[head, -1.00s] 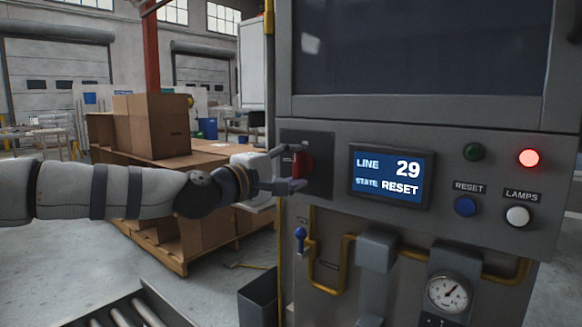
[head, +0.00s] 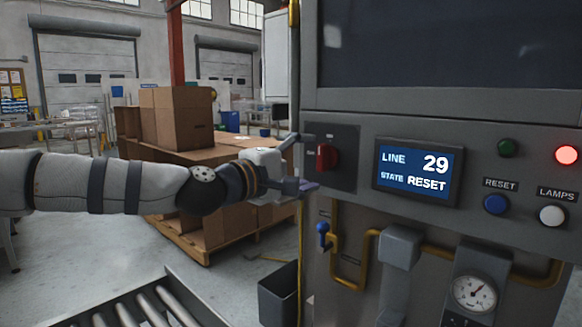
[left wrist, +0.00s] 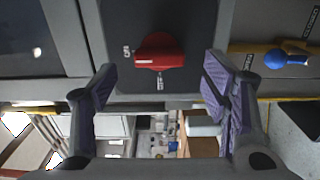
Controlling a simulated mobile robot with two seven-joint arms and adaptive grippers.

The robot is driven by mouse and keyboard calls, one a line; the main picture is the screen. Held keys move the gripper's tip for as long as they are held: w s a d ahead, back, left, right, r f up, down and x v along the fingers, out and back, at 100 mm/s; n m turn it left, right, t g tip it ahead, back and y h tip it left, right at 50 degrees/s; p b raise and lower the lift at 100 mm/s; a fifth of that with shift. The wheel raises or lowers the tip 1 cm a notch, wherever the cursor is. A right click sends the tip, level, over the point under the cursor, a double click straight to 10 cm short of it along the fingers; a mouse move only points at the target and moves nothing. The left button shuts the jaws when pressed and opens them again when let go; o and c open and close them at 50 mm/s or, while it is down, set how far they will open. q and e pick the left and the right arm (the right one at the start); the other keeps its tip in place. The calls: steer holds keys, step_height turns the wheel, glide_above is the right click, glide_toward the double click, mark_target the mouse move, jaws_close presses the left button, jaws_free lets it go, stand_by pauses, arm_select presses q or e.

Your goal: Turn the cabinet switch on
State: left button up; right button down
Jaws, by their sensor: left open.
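The cabinet switch is a red rotary knob (head: 327,157) on a dark plate (head: 347,160) at the left of the cabinet front. In the left wrist view the knob (left wrist: 160,52) has its long side level, pointing at the small label on its left; another label is below it. The lettering is too small to read surely. My left gripper (head: 301,163) is open and empty just left of the knob, apart from it. In the left wrist view its fingers (left wrist: 158,84) stand either side of the knob's line. My right gripper is not in view.
The cabinet screen (head: 420,172) reads LINE 29, STATE RESET. A blue-handled valve (head: 323,230) is below the switch. Rollers (head: 140,305) stand at lower left.

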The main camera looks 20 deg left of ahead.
arm_select(q)
steer(key=v, duration=0.8)
steer(key=shift+s, duration=0.3)
steer(key=shift+a+r, duration=0.1)
